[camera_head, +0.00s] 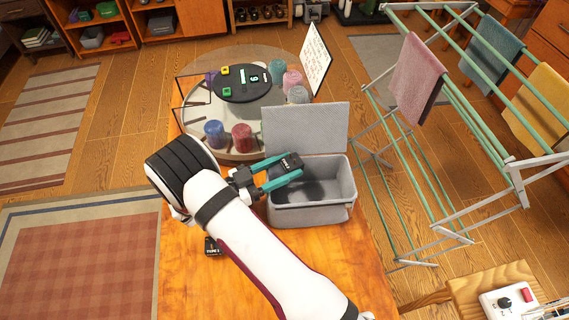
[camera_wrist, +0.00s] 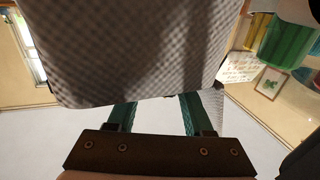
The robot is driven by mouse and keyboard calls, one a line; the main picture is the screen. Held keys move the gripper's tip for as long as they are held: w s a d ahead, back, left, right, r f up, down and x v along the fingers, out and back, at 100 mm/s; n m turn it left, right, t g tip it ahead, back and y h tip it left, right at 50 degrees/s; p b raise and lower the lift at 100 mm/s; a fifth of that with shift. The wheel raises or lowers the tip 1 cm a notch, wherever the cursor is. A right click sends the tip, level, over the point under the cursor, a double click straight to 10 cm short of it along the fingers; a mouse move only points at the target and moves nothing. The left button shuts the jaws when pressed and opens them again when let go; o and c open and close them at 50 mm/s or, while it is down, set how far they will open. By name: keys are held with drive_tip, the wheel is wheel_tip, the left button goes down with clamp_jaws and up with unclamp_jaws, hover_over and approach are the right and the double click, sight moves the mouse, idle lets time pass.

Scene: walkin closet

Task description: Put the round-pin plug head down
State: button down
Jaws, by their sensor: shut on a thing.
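My gripper (camera_head: 280,172) has teal fingers and is shut on a small black block with pale lettering, a plug head (camera_head: 291,162). It holds the block over the open grey fabric box (camera_head: 312,216), near the box's left side and in front of its raised lid (camera_head: 305,127). The pins of the held plug head cannot be made out. Another small black lettered block (camera_head: 212,246) lies on the wooden table, left of my arm. In the wrist view the teal fingers (camera_wrist: 156,112) are apart; a grey woven surface hides their tips and the held block.
Behind the box is a round glass turntable (camera_head: 180,127) with coloured yarn-like rolls and a black disc. A drying rack (camera_head: 440,150) with towels stands at right. A wooden stool (camera_head: 470,290) holds a white device. Bare table (camera_head: 345,265) lies in front of the box.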

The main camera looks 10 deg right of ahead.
drive_tip(key=c, duration=0.6)
unclamp_jaws()
